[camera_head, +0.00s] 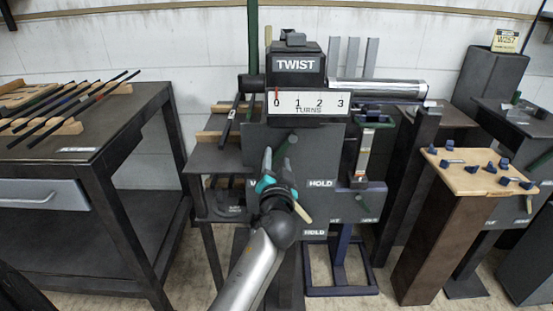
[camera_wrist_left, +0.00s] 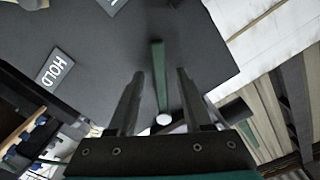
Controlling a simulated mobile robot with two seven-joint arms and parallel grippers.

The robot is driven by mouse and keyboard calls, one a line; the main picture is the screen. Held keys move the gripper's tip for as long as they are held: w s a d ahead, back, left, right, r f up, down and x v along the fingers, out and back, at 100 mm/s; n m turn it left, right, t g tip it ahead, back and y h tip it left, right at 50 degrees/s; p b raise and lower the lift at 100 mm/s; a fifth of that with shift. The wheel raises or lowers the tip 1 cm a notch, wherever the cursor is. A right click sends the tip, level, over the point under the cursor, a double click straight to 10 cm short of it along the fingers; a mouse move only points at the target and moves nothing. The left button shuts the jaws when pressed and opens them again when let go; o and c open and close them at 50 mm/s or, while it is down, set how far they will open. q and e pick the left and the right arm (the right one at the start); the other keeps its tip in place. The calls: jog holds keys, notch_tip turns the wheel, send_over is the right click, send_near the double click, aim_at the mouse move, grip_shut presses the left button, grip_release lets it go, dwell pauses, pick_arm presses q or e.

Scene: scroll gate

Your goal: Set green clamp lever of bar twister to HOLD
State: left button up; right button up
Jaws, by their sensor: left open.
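The bar twister (camera_head: 296,62) has a grey panel (camera_head: 325,150) with a HOLD label (camera_head: 321,183) at its lower right; the label also shows in the left wrist view (camera_wrist_left: 56,70). A second label at the panel's lower left is mostly hidden by my arm. The green clamp lever (camera_head: 281,152) stands at the panel's middle, partly hidden by my gripper. In the left wrist view the lever (camera_wrist_left: 159,80) lies between the fingers, its pale end towards me. My left gripper (camera_wrist_left: 160,75) is open around the lever, with gaps visible on both sides. My right gripper is out of view.
A gauge (camera_head: 308,103) marked TURNS, with a red pointer near 0, sits above the panel. A second HOLD label (camera_head: 314,232) and a tan handle (camera_head: 303,214) are lower down. A dark workbench (camera_head: 95,150) stands left; a wooden-topped pedestal (camera_head: 465,178) with blue pieces stands right.

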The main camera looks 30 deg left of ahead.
pick_arm(q)
grip_shut()
dwell(1.4)
